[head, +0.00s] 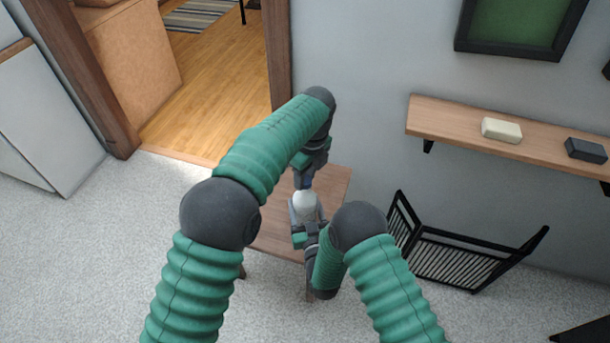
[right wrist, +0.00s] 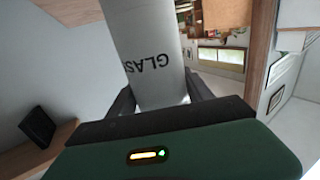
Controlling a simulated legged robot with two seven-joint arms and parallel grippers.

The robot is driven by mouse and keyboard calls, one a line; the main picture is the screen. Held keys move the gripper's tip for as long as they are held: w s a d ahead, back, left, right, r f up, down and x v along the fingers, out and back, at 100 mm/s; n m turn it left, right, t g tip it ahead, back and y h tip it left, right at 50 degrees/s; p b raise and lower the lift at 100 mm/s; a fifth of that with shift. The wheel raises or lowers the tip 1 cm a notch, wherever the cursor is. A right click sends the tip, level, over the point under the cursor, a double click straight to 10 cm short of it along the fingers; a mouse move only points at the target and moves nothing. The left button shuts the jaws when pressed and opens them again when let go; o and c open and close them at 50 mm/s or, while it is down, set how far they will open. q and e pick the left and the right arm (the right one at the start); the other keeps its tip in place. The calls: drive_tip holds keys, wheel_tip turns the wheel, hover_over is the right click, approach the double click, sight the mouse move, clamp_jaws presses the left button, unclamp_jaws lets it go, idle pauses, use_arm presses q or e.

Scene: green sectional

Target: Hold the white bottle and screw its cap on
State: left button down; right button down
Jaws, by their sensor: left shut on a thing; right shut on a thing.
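The white bottle (head: 304,205) stands upright above the small wooden table in the head view. Its wall with dark lettering fills the upper middle of the right wrist view (right wrist: 147,40). My right gripper (head: 304,228) is shut on the bottle, one finger on each side of it. My left gripper (head: 305,183) points down over the bottle's top and is shut on the cap, of which only a small bluish bit shows between the fingertips. Whether the cap touches the bottle's neck is hidden by the fingers.
The wooden table (head: 333,187) lies under both grippers. A black slatted rack (head: 460,262) stands to the right. A wall shelf (head: 447,120) holds a cream block (head: 501,130) and a dark block (head: 586,150). A doorway opens behind at left.

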use_arm(q)
drive_tip(key=shift+f, duration=0.55)
drive_tip(key=m, duration=0.5)
drive_tip(key=shift+a, duration=0.15)
drive_tip(key=m, duration=0.3)
drive_tip(key=shift+m+h, duration=0.3)
drive_tip(key=shift+h, duration=0.1)
drive_tip(key=m, duration=0.3)
drive_tip(key=shift+s+f+m+h, duration=0.1)
drive_tip(key=shift+f+m+h, duration=0.2)
drive_tip(key=shift+m, duration=1.5)
drive_tip(key=shift+r+m, duration=0.25)
drive_tip(key=shift+m, duration=0.25)
